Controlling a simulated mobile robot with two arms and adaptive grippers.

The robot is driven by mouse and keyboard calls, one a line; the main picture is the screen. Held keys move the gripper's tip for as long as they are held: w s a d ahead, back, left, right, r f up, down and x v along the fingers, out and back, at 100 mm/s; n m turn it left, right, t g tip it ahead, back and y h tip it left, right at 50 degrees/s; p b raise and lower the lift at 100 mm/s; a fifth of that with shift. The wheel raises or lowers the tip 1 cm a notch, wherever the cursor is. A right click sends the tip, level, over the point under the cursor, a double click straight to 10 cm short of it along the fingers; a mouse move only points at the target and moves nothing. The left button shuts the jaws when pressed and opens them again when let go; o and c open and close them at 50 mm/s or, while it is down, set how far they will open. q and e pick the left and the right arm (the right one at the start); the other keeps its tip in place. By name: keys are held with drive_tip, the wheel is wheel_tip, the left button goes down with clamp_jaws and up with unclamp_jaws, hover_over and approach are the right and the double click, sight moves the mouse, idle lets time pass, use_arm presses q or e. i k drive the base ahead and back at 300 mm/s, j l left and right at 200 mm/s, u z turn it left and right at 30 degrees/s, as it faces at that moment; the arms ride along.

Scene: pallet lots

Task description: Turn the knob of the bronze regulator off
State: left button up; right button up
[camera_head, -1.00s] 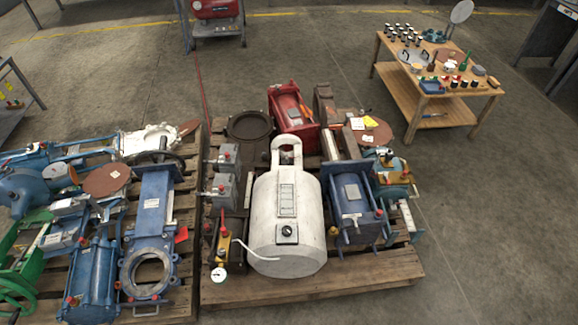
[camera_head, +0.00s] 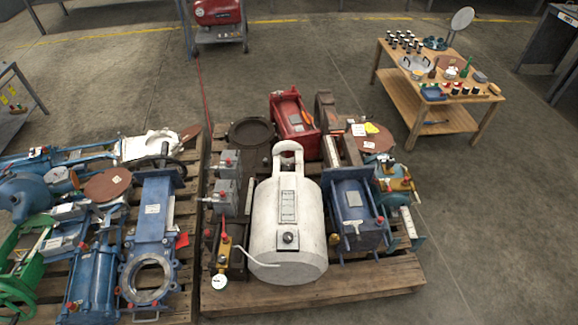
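No part labelled as the bronze regulator can be made out with certainty. A small dark and yellow fitting with a red top (camera_head: 225,240) and a white round gauge (camera_head: 219,282) stands at the front left of the middle pallet (camera_head: 300,297). A brass-coloured part on a teal body (camera_head: 397,184) lies at that pallet's right side. A white tank (camera_head: 288,215) between them has a dark round knob (camera_head: 288,238) on its front; whether any knob is on or off is too small to tell. Neither of my grippers is in view.
A second pallet with blue machine parts (camera_head: 150,225) stands to the left, close to the middle pallet. A wooden table (camera_head: 455,112) with bottles and small items stands at the back right. The concrete floor in front right (camera_head: 500,230) is clear.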

sight(222, 259)
drive_tip(key=j+u, duration=0.15)
drive_tip(key=u, duration=0.55)
drive_tip(key=k+j, duration=0.05)
